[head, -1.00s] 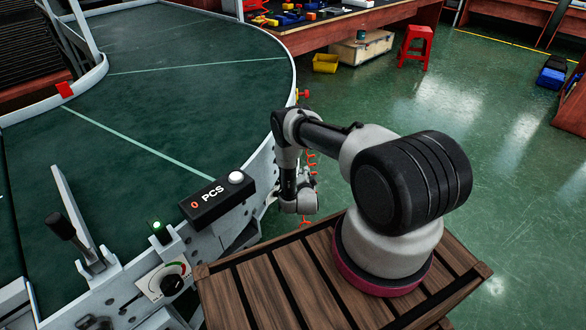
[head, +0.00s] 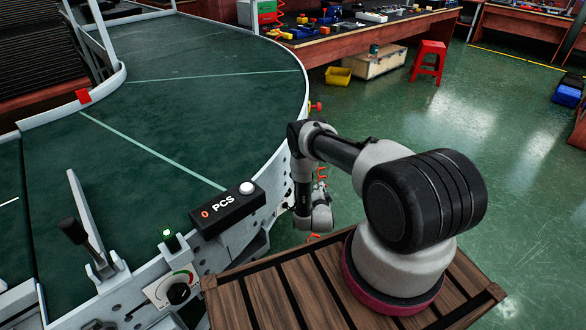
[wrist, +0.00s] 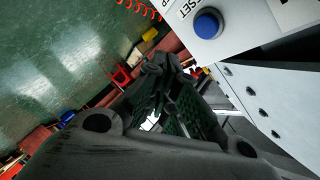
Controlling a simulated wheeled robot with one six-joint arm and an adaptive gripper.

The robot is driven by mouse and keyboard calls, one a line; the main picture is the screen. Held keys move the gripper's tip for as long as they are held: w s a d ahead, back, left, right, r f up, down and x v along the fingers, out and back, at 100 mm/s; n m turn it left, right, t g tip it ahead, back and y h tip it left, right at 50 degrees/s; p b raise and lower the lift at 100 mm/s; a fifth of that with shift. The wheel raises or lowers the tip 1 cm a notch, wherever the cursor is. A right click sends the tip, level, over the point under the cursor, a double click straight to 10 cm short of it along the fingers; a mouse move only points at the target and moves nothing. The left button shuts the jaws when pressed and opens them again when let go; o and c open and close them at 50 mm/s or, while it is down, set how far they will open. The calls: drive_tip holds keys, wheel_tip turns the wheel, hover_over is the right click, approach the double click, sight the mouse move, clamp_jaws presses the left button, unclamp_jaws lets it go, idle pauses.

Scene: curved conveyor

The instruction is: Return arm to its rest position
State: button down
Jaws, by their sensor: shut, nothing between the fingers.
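My arm (head: 345,150) is folded in the head view. Its upper link reaches left from the shoulder, and its forearm hangs down beside the conveyor's outer side wall. The end of the arm is low, next to the conveyor edge, and my gripper is hidden in the head view. In the wrist view my gripper (wrist: 165,70) is shut, with its dark fingers together and nothing held between them. The conveyor (head: 200,110) has a green curved belt, and the part in view is bare.
A counter box (head: 225,207) reading "0 PCS" sits on the conveyor's near edge, beside a dial (head: 178,292) and a lever (head: 75,235). A blue button (wrist: 207,24) on a white panel is close to the gripper. A red stool (head: 429,62) stands on open green floor.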

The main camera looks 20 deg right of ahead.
drive_tip(key=s+a+f+n+g+y, duration=0.3)
drive_tip(key=s+f+n+g, duration=0.3)
drive_tip(key=s+f, duration=0.5)
drive_tip(key=s+a+r+g+y, duration=0.1)
drive_tip(key=s+a+g, duration=0.1)
drive_tip(key=a+g, duration=0.15)
drive_tip(key=s+a+r+n+g+y, duration=0.1)
drive_tip(key=s+r+n+g, duration=0.15)
drive_tip(key=r, duration=1.05)
drive_tip(key=s+a+r+n+g+y, duration=0.1)
drive_tip(key=a+r+n+g, duration=0.15)
drive_tip(key=r, duration=1.15)
drive_tip(key=s+a+r+n+g+y, duration=0.1)
drive_tip(key=s+r+n+g, duration=0.15)
drive_tip(key=r, duration=1.05)
drive_tip(key=s+r+n+t, duration=0.1)
drive_tip(key=s+r+t, duration=0.1)
drive_tip(key=s+r, duration=0.4)
drive_tip(key=s+r+n+t, duration=0.1)
drive_tip(key=s+r+t, duration=0.2)
drive_tip(key=r, duration=1.4)
drive_tip(key=s+r+n+t, duration=0.1)
drive_tip(key=s+r+t, duration=0.1)
drive_tip(key=s+r, duration=0.8)
wheel_tip(320, 180, up, 2)
drive_tip(key=shift+s+r+h, duration=0.15)
drive_tip(key=shift+s+h, duration=0.1)
drive_tip(key=shift+h, duration=0.15)
